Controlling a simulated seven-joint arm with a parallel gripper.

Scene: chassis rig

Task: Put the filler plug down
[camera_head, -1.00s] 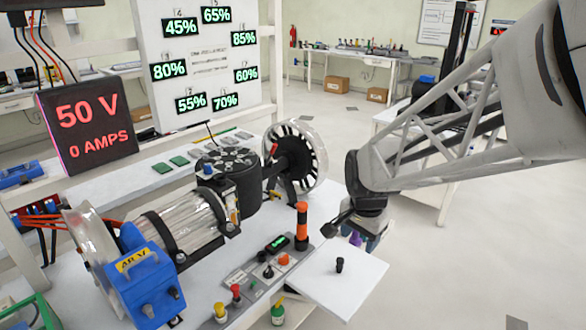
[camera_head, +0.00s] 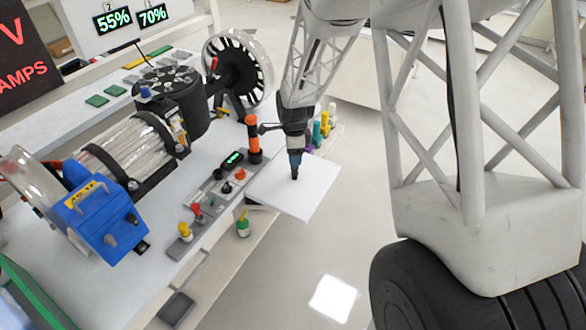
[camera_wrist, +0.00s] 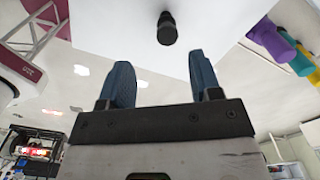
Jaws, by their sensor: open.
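The black filler plug (camera_wrist: 167,28) stands on a white square plate (camera_head: 312,197) at the front corner of the bench. In the head view only a small dark bit of the plug (camera_head: 294,176) shows below my gripper (camera_head: 295,158). In the wrist view my gripper (camera_wrist: 160,68) is open, with its two blue fingers apart and nothing between them. The plug is beyond the fingertips, roughly midway between them, and apart from both.
Purple, teal and yellow cylinders (camera_wrist: 286,45) stand beside the plate. A control strip (camera_head: 213,195) with coloured knobs and an orange-black post (camera_head: 253,138) are left of it. A blue box (camera_head: 100,212) and a motor (camera_head: 130,155) occupy the bench. Floor right of the plate is clear.

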